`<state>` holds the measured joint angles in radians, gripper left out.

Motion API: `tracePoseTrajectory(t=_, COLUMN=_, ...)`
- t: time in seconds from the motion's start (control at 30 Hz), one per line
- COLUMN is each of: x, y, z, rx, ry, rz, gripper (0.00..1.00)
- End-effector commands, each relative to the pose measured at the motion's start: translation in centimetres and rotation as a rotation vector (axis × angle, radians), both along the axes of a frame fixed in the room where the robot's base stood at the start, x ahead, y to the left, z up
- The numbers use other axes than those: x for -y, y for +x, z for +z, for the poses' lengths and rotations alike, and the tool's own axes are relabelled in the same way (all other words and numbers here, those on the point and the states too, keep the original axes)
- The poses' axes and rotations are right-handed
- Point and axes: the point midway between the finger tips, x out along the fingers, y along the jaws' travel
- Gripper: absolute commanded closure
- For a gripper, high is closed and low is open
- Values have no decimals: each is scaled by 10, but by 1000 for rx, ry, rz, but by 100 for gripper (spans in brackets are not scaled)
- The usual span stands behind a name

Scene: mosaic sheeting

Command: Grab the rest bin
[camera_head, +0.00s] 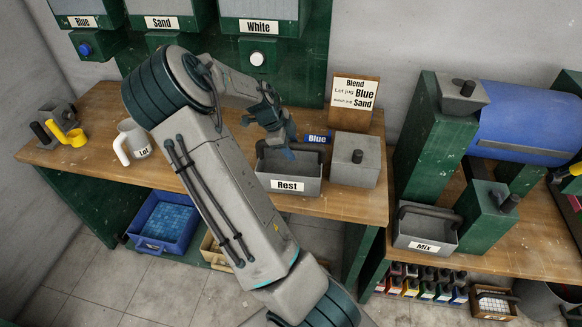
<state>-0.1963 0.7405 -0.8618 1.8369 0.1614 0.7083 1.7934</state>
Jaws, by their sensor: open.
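The rest bin (287,186) is a grey open box with a dark bar handle and a white "Rest" label on its front. It stands upright on the wooden bench (374,203), near the front edge. My gripper (284,148) is open, with its fingers pointing down at the bin's far side, over or just behind its opening. I cannot tell whether the fingers touch the bin. Part of the bin's inside and handle is hidden by my gripper.
A grey box with a knob (354,160) stands close right of the bin. A blue label (317,138) and the "Blend" sign (354,98) are behind. A white "Lot" jug (131,143) stands left. The "Mix" bin (424,231) sits on the right bench.

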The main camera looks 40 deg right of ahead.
Motion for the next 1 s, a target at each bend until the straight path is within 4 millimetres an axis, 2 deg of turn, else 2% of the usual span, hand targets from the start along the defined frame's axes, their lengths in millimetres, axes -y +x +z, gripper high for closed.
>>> tracePoseTrajectory(t=0.97, x=0, y=0, z=-5, rx=0, ry=0, rz=0, gripper=51)
tracePoseTrajectory(t=1.0, x=0, y=0, z=-5, rx=0, ry=0, rz=0, gripper=62)
